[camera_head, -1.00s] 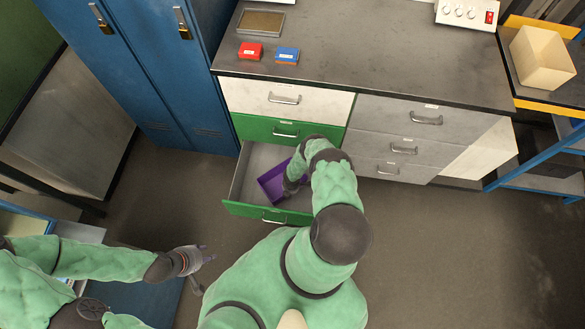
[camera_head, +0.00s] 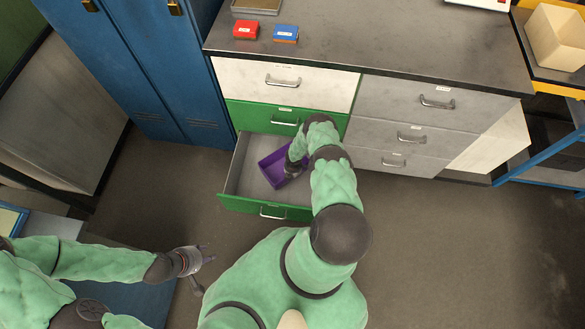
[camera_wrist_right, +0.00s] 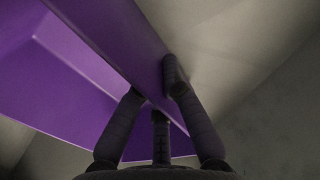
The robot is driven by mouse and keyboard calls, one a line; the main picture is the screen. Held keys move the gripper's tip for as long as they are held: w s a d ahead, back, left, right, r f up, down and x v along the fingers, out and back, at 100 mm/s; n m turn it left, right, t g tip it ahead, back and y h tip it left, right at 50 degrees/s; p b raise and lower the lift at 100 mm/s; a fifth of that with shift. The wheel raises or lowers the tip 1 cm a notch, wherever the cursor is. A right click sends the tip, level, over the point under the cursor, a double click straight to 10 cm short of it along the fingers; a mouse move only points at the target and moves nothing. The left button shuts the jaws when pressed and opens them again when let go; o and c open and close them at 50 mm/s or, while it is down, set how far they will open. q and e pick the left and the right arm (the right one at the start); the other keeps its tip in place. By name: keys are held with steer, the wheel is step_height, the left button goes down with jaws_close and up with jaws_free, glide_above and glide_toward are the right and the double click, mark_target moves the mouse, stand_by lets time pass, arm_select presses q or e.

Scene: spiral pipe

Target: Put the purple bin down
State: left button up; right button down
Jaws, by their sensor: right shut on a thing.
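The purple bin (camera_head: 270,172) is inside the open lower green drawer (camera_head: 244,203). In the head view it looks roughly level, but I cannot tell whether it rests on the drawer floor. My right gripper (camera_head: 291,171) is at the bin's right side, partly hidden by its own arm. In the right wrist view the gripper (camera_wrist_right: 160,95) is shut on the wall of the bin (camera_wrist_right: 85,75), with fingers on both sides of it. My left gripper (camera_head: 205,255) is empty at the lower left, its fingers spread apart, away from the drawer.
The drawer sits under a dark counter (camera_head: 370,50) with a red box (camera_head: 246,30) and a blue box (camera_head: 286,34) on it. A shut green drawer (camera_head: 250,115) is just above. Blue lockers (camera_head: 150,80) stand left. The floor at right is clear.

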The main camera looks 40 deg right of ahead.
steer(key=shift+w+d+f+b, duration=0.25)
steer(key=shift+w+d+b, duration=0.3)
steer(key=shift+d+b, duration=0.15)
steer(key=shift+s+a+f+b, duration=0.15)
steer(key=shift+f+b, duration=0.15)
steer(key=shift+f, duration=0.15)
arm_select(q)
step_height(320, 180, down, 3)
steer(key=shift+r, duration=0.1)
arm_select(e)
steer(key=shift+r, duration=0.1)
steer(key=shift+f, duration=0.2)
steer(key=c, duration=1.4)
jaws_free()
steer(key=shift+r, duration=0.15)
